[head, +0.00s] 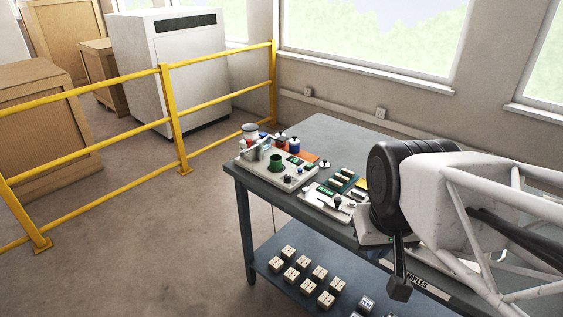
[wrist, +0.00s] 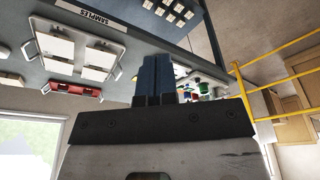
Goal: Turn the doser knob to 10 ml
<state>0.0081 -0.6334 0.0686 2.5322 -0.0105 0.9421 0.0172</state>
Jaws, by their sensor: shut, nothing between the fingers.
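Small tiles (head: 308,287) lie on the lower shelf (head: 263,268). A yellow railing (head: 168,100) runs behind left. White trays (wrist: 55,43) and a red item (wrist: 73,90) show in the wrist view.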

